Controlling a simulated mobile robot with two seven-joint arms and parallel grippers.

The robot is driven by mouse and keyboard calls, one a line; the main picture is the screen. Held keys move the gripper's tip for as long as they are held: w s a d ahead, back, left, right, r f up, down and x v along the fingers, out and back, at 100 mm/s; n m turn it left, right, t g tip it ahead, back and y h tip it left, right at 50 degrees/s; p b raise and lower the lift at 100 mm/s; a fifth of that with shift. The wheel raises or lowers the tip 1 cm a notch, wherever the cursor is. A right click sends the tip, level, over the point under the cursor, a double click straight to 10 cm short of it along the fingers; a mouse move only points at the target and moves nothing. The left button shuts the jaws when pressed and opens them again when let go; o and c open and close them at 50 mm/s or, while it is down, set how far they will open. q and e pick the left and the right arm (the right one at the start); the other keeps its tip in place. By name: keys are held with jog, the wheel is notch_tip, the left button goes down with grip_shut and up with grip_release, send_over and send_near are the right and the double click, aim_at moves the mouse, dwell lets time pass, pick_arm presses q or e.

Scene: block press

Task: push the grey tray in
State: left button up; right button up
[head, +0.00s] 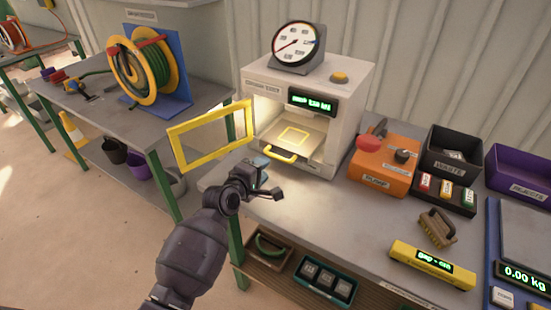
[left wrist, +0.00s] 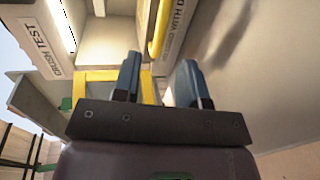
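The grey tray (head: 314,139) lies in the lit opening of the white press (head: 345,125), with a yellow square outline on top. Its yellow handle (head: 279,156) is at the front, facing my left arm. How far the tray sticks out is hard to tell. My left gripper (head: 270,182) is just in front of and below the handle, apart from it. In the left wrist view its two blue fingers (left wrist: 158,82) stand apart with nothing between them. A yellow bar, seemingly the handle (left wrist: 160,28), shows beyond them. My right gripper is not in view.
The press's yellow-framed door (head: 176,148) stands open to the left, close to my left gripper. A gauge (head: 298,44) sits on the press. An orange pump (head: 382,165) stands right of it.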

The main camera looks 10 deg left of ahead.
aim_at(276, 158)
pick_arm(q)
jog(key=x, duration=0.6)
jog(key=shift+w+f+b, duration=0.1)
jog(key=shift+w+b, duration=0.05)
jog(key=shift+b, duration=0.2)
jog(key=shift+w+d, duration=0.25)
jog(key=shift+w, duration=0.4)
jog(key=shift+c, duration=0.9)
jog(key=c, duration=0.5)
jog(key=shift+f, duration=0.1)
grip_shut()
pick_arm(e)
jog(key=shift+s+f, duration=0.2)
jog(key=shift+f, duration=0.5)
